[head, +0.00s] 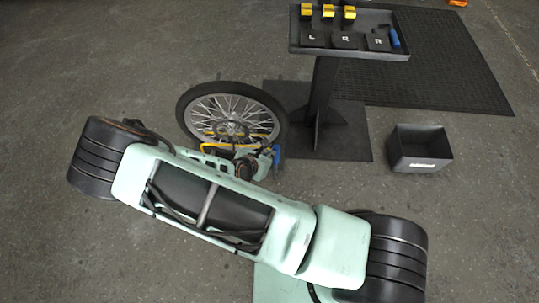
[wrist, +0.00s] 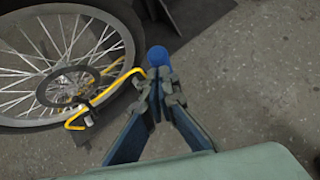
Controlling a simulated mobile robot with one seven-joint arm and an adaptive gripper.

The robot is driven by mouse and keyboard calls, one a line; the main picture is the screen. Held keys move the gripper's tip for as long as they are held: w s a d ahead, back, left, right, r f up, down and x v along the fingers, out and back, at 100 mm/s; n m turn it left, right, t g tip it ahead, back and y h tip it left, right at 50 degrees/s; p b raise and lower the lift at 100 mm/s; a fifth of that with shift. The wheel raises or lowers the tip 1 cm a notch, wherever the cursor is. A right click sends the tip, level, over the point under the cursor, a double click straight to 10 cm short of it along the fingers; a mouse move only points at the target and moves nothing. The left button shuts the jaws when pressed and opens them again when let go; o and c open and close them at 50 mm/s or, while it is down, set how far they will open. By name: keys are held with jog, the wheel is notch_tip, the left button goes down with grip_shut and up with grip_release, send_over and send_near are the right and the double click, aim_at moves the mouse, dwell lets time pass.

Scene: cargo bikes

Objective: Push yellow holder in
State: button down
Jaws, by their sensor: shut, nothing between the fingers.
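A bent yellow bar, the likely yellow holder (wrist: 108,92), shows in the wrist view in front of a spoked wheel. It runs from the hub up to the right, toward a round blue end piece (wrist: 158,56). My gripper (wrist: 161,76) is shut and empty, with its fingertips right at this blue piece. I cannot tell whether they touch it. In the head view the yellow holder (head: 217,146) lies across the lower wheel, partly hidden by my arm. The blue piece (head: 276,154) shows beside my gripper (head: 266,154).
The wheel (head: 232,112) lies behind my arm. A grey stand with a tray (head: 350,52) holds black blocks (head: 345,41), yellow pieces (head: 328,11) and a blue-handled tool (head: 395,38). A black bin (head: 420,148) is on the floor at right. The floor around the bin is clear.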

jog(key=shift+w, duration=0.25)
